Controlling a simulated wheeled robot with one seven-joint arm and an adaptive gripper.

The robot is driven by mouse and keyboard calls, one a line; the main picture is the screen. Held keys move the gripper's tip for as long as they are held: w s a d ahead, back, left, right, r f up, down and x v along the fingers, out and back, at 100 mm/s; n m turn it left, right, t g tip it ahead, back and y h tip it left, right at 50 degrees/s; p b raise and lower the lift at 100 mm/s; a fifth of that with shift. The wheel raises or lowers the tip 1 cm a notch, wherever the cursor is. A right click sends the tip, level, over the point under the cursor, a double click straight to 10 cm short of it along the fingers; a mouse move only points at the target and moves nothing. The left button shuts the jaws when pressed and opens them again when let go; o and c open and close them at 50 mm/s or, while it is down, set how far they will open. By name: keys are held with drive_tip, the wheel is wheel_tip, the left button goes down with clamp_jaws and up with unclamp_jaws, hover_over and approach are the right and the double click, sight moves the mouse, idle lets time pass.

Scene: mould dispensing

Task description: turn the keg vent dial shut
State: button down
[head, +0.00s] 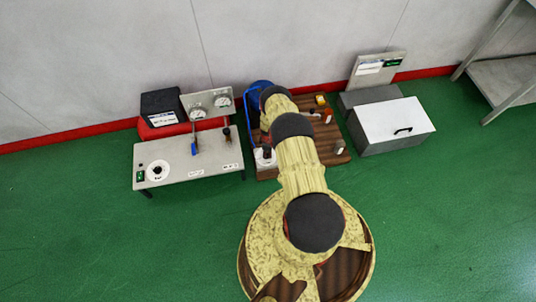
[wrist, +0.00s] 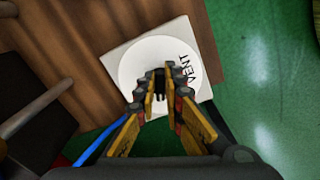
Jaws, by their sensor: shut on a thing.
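The keg vent dial (wrist: 137,62) is a white disc on a pale square plate, with the word VENT printed beside its centre. A small black knob (wrist: 159,92) stands at the middle of the disc. My gripper (wrist: 160,88) comes in from the bottom of the wrist view, its fingers closed on either side of the knob. The fingers hide part of the knob, so its pointing direction is hard to read. In the head view the white vent dial (head: 264,160) shows at the left front of a brown wooden board, beside my arm, which hides much of the board.
The wooden board (head: 335,158) carries small fittings and a blue hose (wrist: 92,146). A blue vessel (head: 257,88) stands behind it. Left is a grey bench (head: 215,172) with gauges (head: 198,113); right is a white-lidded box (head: 390,120).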

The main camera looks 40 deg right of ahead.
drive_tip(key=n, duration=0.6)
drive_tip(key=shift+w+d, duration=0.2)
drive_tip(key=shift+w, duration=0.1)
idle(0.4)
drive_tip(key=c, duration=2)
unclamp_jaws()
drive_tip(key=shift+o, duration=0.5)
wheel_tip(320, 180, up, 12)
